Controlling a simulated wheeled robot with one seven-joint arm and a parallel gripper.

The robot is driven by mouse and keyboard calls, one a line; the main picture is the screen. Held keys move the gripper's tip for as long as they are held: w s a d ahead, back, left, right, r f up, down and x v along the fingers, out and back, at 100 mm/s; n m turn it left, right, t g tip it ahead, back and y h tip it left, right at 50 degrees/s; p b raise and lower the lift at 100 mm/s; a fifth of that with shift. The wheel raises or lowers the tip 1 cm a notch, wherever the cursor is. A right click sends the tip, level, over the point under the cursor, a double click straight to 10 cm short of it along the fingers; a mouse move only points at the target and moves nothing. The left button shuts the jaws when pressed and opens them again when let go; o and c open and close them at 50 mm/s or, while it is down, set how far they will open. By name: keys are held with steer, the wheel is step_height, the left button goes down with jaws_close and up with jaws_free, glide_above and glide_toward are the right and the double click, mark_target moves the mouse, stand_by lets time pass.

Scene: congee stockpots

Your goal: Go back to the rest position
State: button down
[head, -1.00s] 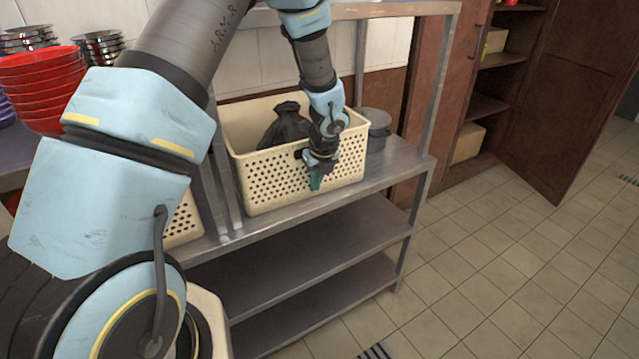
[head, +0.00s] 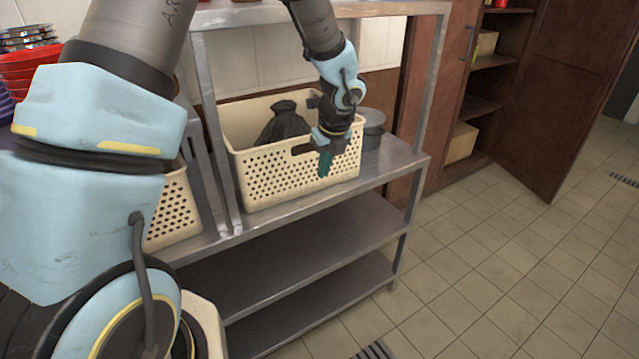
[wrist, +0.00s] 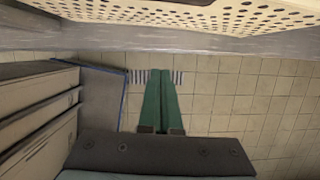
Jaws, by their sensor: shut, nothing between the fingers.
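My gripper (head: 324,164) has green fingers and points down in front of the near wall of a cream perforated basket (head: 270,178) in the head view. In the wrist view my gripper (wrist: 160,100) shows its two green fingers shut together with nothing between them. Below it are floor tiles, with the basket wall (wrist: 200,15) along the top of the picture. I cannot tell whether the fingers touch the basket.
The basket stands on a metal shelf unit (head: 320,232) and holds a black bag (head: 284,122). A grey pot (head: 372,128) stands right of it. Red bowls (head: 30,75) are stacked at the left. A wooden cabinet door (head: 540,120) stands open. The tiled floor (head: 500,270) at right is clear.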

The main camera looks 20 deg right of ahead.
mark_target(250, 162)
steer(key=a+r+n+g, duration=0.1)
steer(key=a+r+n, duration=0.2)
steer(key=a+n, duration=0.5)
steer(key=a+r+n, duration=0.3)
steer(key=a+n, duration=0.3)
steer(key=a, duration=0.3)
steer(key=s+a+r+n, duration=0.1)
steer(key=s+a+n, duration=0.3)
steer(key=a+n, duration=0.3)
steer(key=s+a+r+n, duration=0.1)
steer(key=s+a+n, duration=0.3)
steer(key=a+n, duration=0.3)
steer(key=n, duration=0.5)
steer(key=shift+s+a+g+h, duration=0.25)
steer(key=shift+s+g+h, duration=0.05)
steer(key=shift+g, duration=0.1)
